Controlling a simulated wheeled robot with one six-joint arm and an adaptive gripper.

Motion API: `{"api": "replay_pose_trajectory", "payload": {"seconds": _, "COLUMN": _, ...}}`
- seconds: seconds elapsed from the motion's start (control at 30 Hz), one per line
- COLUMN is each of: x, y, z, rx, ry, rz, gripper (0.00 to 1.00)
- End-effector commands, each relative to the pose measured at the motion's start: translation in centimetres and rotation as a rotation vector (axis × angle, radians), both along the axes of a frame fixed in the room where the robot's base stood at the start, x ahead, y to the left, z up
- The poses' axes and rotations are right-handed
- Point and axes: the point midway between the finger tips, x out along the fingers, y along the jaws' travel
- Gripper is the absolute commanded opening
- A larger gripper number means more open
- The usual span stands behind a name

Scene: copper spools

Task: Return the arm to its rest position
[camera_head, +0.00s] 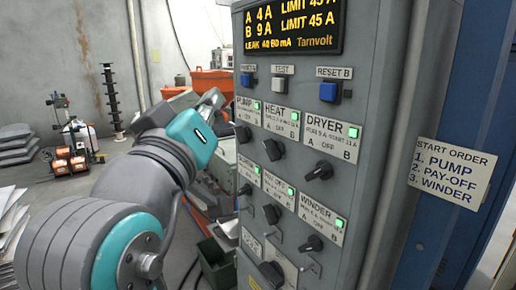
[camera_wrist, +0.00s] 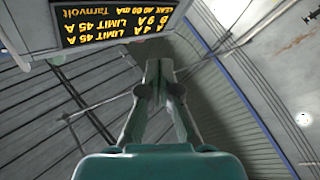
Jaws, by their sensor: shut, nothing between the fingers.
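My arm reaches up from the lower left in the head view, with teal and grey links. My gripper (camera_head: 214,98) is beside the left edge of the grey control panel (camera_head: 375,75), near its upper switches. Whether it touches the panel is not clear. In the wrist view the gripper (camera_wrist: 160,70) has its two fingers together at the tips, with nothing between them. The panel's display (camera_wrist: 110,20) shows upside down there, beyond the fingers.
The panel carries several black knobs with green lights and blue buttons (camera_head: 328,92). A start-order sign (camera_head: 450,170) hangs at right. Orange tubs (camera_head: 212,82) stand behind the gripper. A small orange machine (camera_head: 70,160) and stacked grey sacks (camera_head: 15,145) lie farther left, with open floor between.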

Motion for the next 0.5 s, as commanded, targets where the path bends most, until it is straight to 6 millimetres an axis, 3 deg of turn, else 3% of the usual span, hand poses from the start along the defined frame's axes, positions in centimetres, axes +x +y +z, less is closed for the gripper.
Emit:
{"api": "replay_pose_trajectory", "payload": {"seconds": 0.27, "x": 1.1, "y": -0.1, "z": -2.8, "rx": -0.038, "ry": 0.004, "rz": 0.012, "gripper": 0.0}}
{"api": "replay_pose_trajectory", "payload": {"seconds": 0.5, "x": 2.4, "y": -0.2, "z": -6.9, "rx": -0.085, "ry": 0.012, "rz": 0.034, "gripper": 0.0}}
